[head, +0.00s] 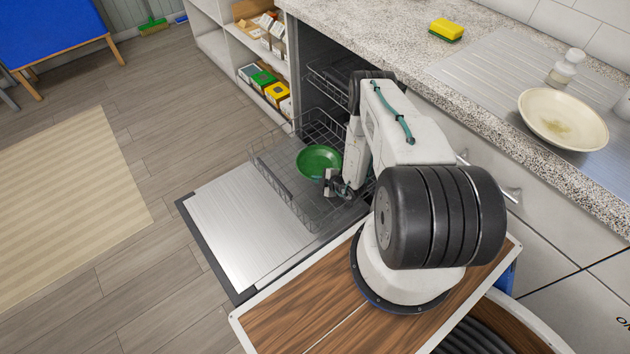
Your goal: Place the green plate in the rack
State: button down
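The green plate (317,161) is over the wire rack (271,178) of the open dishwasher, near the rack's middle, with its inner face towards the camera. I cannot tell whether it rests on the rack's wires or is held just above them. My gripper (331,184) is at the plate's lower right edge, touching it or very close to it. My arm hides the rack's right part, and the fingers are too small to show whether they are closed on the rim.
The dishwasher door (245,228) lies folded down. A second rack (330,75) is inside above. The counter (400,42) holds a yellow-green sponge (446,29), a soiled cream plate (562,119) and a bottle (566,67). Shelves with boxes (264,79) stand behind.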

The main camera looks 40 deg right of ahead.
notch_tip(320, 180, down, 4)
jog(key=shift+w+d+r, duration=0.1)
jog(key=shift+r, duration=0.15)
jog(key=shift+f, duration=0.55)
jog(key=c, duration=1.6)
grip_release()
jog(key=shift+c, duration=0.2)
